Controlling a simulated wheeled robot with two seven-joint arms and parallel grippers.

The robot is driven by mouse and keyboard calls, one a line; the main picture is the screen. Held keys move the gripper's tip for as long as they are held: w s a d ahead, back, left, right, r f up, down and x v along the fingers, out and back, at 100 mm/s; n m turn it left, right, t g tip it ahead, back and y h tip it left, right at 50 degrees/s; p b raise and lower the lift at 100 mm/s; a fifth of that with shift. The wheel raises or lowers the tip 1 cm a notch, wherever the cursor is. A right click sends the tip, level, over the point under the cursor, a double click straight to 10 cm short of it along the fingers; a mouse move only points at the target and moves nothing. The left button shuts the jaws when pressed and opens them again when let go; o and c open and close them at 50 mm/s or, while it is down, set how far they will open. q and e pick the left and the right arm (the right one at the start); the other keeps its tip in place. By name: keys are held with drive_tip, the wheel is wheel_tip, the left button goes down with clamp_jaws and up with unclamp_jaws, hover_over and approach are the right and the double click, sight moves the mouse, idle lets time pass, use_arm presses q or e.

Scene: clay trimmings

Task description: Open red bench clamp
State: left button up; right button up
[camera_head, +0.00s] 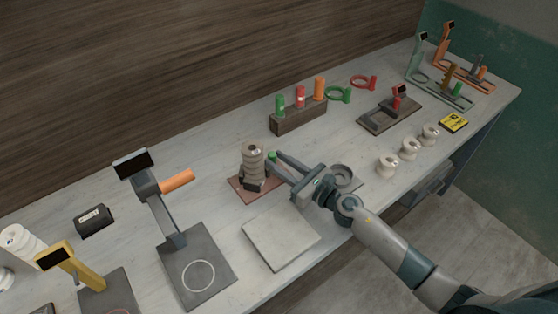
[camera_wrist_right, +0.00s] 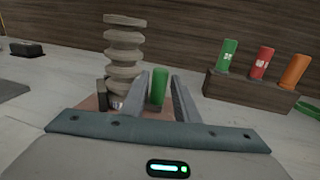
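A clamp with a red upright handle (camera_head: 396,102) stands on a dark board (camera_head: 378,122) towards the back right of the bench. Nearer, a reddish base plate (camera_head: 238,187) carries a stack of pale ribbed discs (camera_head: 253,158) and a short green handle (camera_head: 271,156). The stack (camera_wrist_right: 124,55) and green handle (camera_wrist_right: 158,88) also show in the right wrist view. My right gripper (camera_head: 273,163) is open, its fingers pointing at the green handle, one to each side. I cannot tell whether they touch it. My left gripper is not in view.
A dark block (camera_head: 300,117) with green, red and orange handles stands behind. A pale square slab (camera_head: 280,237) lies in front of my gripper. White spools (camera_head: 409,149) line the right front. Stands with tilted screens (camera_head: 160,200) occupy the left.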

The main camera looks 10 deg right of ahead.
clamp_jaws()
drive_tip(key=shift+w+d+f+b, duration=0.1)
drive_tip(key=shift+w+d+b, duration=0.15)
drive_tip(key=shift+d, duration=0.25)
drive_tip(key=shift+w+d+r+b, duration=0.1)
drive_tip(key=shift+w+d+b, duration=0.1)
drive_tip(key=shift+d+b, duration=0.25)
drive_tip(key=shift+w+d+f+b, duration=0.1)
drive_tip(key=shift+w+d+b, duration=0.15)
drive_tip(key=shift+d, duration=0.5)
unclamp_jaws()
drive_tip(key=shift+d, duration=0.1)
